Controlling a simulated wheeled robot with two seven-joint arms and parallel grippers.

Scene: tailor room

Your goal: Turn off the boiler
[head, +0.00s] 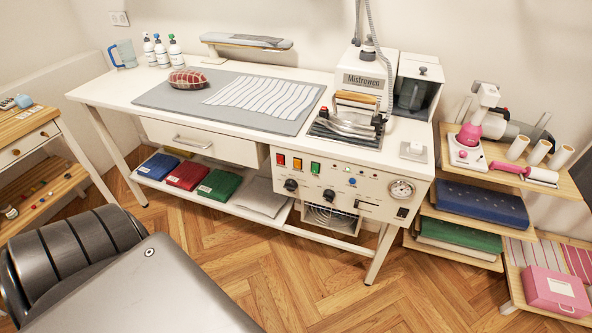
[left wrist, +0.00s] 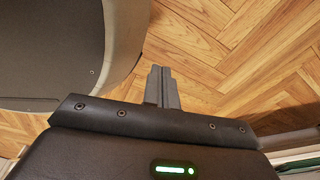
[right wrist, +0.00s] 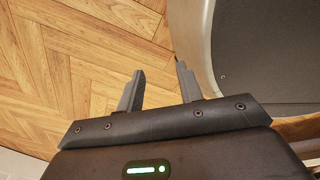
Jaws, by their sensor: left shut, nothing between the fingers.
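The boiler's white control panel (head: 310,205) is set into the front of the ironing table at the right. It carries a red switch (head: 281,160), an orange switch (head: 297,163) and a green switch (head: 315,168) in a row, with dark knobs below and a round gauge (head: 401,189). I cannot tell each switch's position. A boxy unit marked "Mistrowen" (head: 366,80) stands on the table above. My left gripper (left wrist: 162,70) is shut and empty over the wood floor. My right gripper (right wrist: 159,64) is open and empty over the floor. Neither gripper shows in the head view.
An iron (head: 348,125) rests on the table beside a grey mat (head: 158,97) with striped cloth. Shelves with sewing things and a pink box (head: 556,292) stand right. A wooden desk (head: 30,125) stands left. The floor (head: 270,270) before the table is clear.

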